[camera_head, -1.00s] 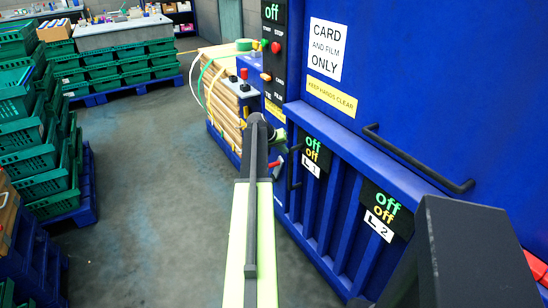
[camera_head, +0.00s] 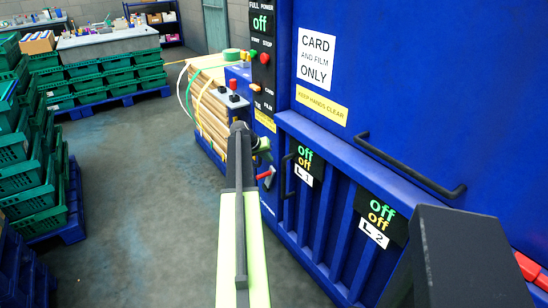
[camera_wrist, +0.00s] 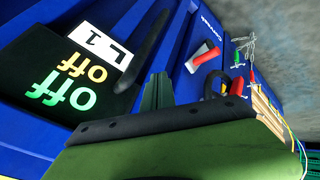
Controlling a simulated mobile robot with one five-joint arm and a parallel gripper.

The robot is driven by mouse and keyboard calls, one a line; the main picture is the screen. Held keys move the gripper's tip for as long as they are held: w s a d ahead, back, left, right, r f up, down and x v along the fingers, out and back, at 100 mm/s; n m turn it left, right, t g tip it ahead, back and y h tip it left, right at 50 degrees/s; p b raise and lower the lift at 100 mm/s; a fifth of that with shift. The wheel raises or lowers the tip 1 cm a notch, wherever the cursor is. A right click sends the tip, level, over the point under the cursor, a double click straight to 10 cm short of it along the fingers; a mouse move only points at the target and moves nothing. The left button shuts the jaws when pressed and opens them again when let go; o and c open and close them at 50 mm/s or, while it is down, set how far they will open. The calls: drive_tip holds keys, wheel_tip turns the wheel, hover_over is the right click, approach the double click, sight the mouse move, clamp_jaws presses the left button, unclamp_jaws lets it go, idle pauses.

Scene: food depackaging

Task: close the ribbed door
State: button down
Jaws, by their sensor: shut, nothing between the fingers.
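The ribbed door (camera_head: 337,215) is the blue lower panel of the big blue machine, with upright ribs and L1 and L2 display plates. A black bar handle (camera_head: 284,178) stands at its left end. I cannot tell how far the door is from its frame. My gripper (camera_head: 263,149) is at the end of my arm, just left of the door's upper left end, and is shut and empty. In the wrist view, the green finger of my gripper (camera_wrist: 158,92) points at the blue door face (camera_wrist: 130,85), beside the L1 plate (camera_wrist: 85,72). Contact is unclear.
A red-handled lever (camera_head: 265,174) is just below my gripper, left of the door. A strapped cardboard bale (camera_head: 208,110) stands beyond it. A long black handle (camera_head: 410,168) crosses the upper panel. Green crates (camera_head: 35,185) stand at left; the grey floor (camera_head: 140,210) between is clear.

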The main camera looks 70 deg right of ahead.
drive_tip(key=p+v, duration=0.6)
drive_tip(key=v, duration=0.4)
drive_tip(key=shift+w+a, duration=0.15)
drive_tip(key=shift+a, duration=0.15)
drive_tip(key=shift+f, duration=0.15)
drive_tip(key=shift+w, duration=0.1)
